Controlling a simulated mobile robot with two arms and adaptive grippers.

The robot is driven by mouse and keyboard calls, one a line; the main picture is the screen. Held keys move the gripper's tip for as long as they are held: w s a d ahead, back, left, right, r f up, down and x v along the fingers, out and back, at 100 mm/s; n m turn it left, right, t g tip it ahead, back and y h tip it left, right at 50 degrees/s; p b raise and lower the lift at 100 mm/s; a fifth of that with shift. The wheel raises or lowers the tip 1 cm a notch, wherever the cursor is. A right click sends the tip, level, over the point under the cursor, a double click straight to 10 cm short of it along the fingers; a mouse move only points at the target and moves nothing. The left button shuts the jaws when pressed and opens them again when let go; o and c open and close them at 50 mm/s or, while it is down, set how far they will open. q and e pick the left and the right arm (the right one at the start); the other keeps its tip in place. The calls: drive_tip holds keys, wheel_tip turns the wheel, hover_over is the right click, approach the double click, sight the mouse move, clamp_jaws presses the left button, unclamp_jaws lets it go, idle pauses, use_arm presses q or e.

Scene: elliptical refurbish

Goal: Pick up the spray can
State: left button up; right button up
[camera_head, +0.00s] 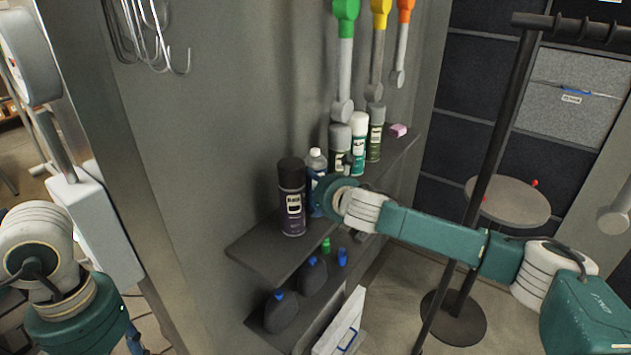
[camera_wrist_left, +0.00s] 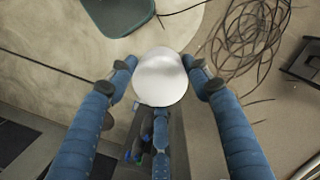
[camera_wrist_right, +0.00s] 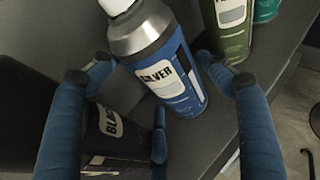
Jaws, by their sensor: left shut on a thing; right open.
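Several spray cans stand upright on a dark shelf. A blue and silver can labelled "SILVER" (camera_wrist_right: 160,55) lies between the fingertips of my open right gripper (camera_wrist_right: 165,76), with no clear contact. It also shows in the head view (camera_head: 316,162), partly behind my right wrist. A black can (camera_head: 291,200) stands left of it and also shows in the right wrist view (camera_wrist_right: 112,130); one finger reaches between the two. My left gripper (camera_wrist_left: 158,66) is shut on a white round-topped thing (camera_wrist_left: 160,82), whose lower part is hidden.
White-and-green (camera_head: 358,145) and olive (camera_head: 375,138) cans stand farther along the shelf (camera_head: 262,246). Dark bottles (camera_head: 281,311) sit on a lower shelf. A grey wall (camera_head: 225,110) backs the shelf. A dark stand pole (camera_head: 497,130) is to the right. Cables (camera_wrist_left: 250,35) lie on the floor.

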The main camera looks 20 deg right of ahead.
use_arm(q)
drive_tip(key=shift+w+r, duration=0.15)
use_arm(e)
drive_tip(key=shift+x, duration=1.1)
drive_tip(key=shift+s, duration=0.1)
drive_tip(key=c, duration=0.4)
drive_tip(key=shift+r, duration=0.15)
drive_tip(key=c, duration=0.6)
